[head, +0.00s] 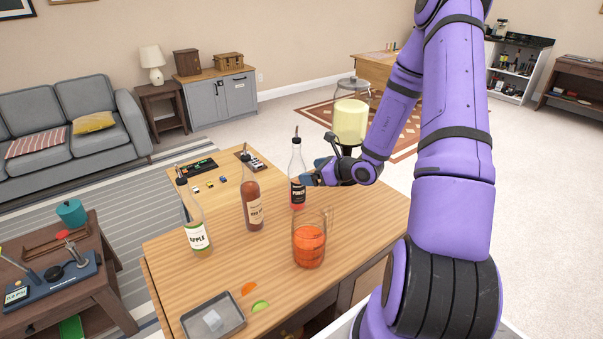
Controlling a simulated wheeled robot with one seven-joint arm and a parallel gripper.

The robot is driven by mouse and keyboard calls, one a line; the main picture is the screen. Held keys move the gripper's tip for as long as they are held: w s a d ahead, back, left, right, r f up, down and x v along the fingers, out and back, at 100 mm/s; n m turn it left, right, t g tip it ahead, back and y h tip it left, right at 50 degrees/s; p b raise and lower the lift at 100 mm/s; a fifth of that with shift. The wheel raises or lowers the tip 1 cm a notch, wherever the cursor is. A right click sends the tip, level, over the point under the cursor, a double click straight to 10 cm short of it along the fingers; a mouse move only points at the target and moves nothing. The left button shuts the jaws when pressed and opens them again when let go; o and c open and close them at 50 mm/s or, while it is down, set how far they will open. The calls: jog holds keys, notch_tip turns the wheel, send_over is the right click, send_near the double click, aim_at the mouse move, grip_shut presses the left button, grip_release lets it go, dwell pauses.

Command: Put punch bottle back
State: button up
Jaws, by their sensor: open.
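The punch bottle (298,194) is clear with a black label, some red liquid low in it and a dark pourer on top. It stands upright on the wooden bar top (365,215), towards its far right part. My gripper (310,178) is open at the right side of this bottle, at label height. The fingertips overlap the bottle's right edge in the head view; I cannot tell whether they touch it or reach around it. My wrist and arm come in from the right.
An apple bottle (196,233) and a brown bottle (252,206) stand to the left. A pitcher of orange-red drink (309,245) stands in front. A drink dispenser (351,118) is behind my wrist. A metal tray (213,317) and fruit slices (260,306) lie at the near edge.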

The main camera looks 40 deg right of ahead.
jog(key=v, duration=0.6)
jog(key=s+a+r+n+g+y, duration=0.2)
jog(key=s+a+r+n+g, duration=0.2)
jog(key=a+r+n, duration=0.5)
jog(key=s+a+r+n+g+y, duration=0.1)
jog(key=s+a+r+n+g, duration=0.25)
jog(key=a+r+n, duration=0.6)
jog(key=s+r+n+h, duration=0.4)
jog(key=s+r+n, duration=0.2)
jog(key=s, duration=0.2)
jog(key=s+a+r+n+h, duration=0.1)
jog(key=s+r+n+h, duration=0.3)
jog(key=s+r+n, duration=0.2)
jog(key=s, duration=0.2)
jog(key=shift+s+a+n+t, duration=0.25)
jog(key=shift+s+n+t, duration=0.05)
jog(key=shift+n+t, duration=0.05)
